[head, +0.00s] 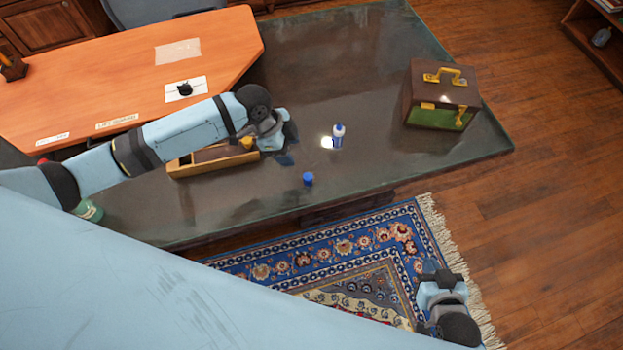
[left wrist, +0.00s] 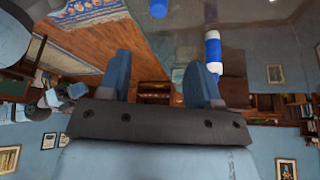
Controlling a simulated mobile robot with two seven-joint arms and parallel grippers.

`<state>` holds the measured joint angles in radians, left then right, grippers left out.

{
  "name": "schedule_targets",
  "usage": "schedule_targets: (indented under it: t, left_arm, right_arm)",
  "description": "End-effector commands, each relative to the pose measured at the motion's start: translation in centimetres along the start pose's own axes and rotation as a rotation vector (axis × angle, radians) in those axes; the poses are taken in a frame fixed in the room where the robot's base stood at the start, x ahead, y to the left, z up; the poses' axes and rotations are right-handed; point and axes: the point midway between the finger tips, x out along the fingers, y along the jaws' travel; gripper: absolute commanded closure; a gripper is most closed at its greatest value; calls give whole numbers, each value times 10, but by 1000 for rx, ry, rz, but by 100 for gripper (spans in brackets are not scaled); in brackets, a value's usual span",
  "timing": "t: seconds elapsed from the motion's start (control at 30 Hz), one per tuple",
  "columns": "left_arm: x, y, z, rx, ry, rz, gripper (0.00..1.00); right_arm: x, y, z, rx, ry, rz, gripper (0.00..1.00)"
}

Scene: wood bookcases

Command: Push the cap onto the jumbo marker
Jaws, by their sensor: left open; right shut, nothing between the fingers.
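The jumbo marker (head: 338,136), white and blue, stands upright on the dark glossy table near its middle. In the left wrist view the marker (left wrist: 212,50) is just beyond one finger. The blue cap (head: 308,179) sits apart from it on the table, nearer the front edge; the cap also shows at the top of the left wrist view (left wrist: 158,8). My left gripper (head: 287,143) is open and empty, to the left of the marker and above the table; its fingers (left wrist: 159,62) show spread apart. My right gripper (head: 436,271) is shut and empty, over the rug.
A shallow wooden tray (head: 190,170) lies beside and partly behind my left gripper. A brown chest with a yellow handle (head: 422,82) stands on the table's right side. An orange desk top (head: 110,85) lies behind left. Table around the marker and cap is clear.

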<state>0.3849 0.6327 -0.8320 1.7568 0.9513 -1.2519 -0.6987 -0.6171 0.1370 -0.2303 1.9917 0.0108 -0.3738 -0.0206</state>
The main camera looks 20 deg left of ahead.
Motion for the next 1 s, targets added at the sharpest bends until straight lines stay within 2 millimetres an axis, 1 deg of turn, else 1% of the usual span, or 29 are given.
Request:
schedule_targets:
  t: [0.27, 0.37, 0.47, 0.6, 0.73, 0.83, 1.0]
  left_arm:
    - [0, 0, 0, 0, -1, 2, 42]
    - [4, 0, 0, -1, 0, 2, 42]
    - [18, 1, -1, -3, 1, 4, 42]
    - [47, 1, 0, -3, 0, 4, 42]
    - [70, 0, 0, -2, 1, 3, 42]
    - [81, 0, 0, -2, 1, 1, 42]
    - [86, 0, 0, -1, 0, 0, 42]
  right_arm:
    - [0, 0, -1, 0, 1, 0, 100]
    - [0, 0, -1, 0, 2, 0, 100]
    - [-1, 0, -3, -1, 2, 0, 100]
    - [-2, 0, -5, -1, 3, 0, 100]
    - [-3, 1, -6, -2, 4, 2, 100]
    - [-3, 2, -6, -2, 4, 4, 100]
    - [-3, 2, -5, -2, 2, 5, 100]
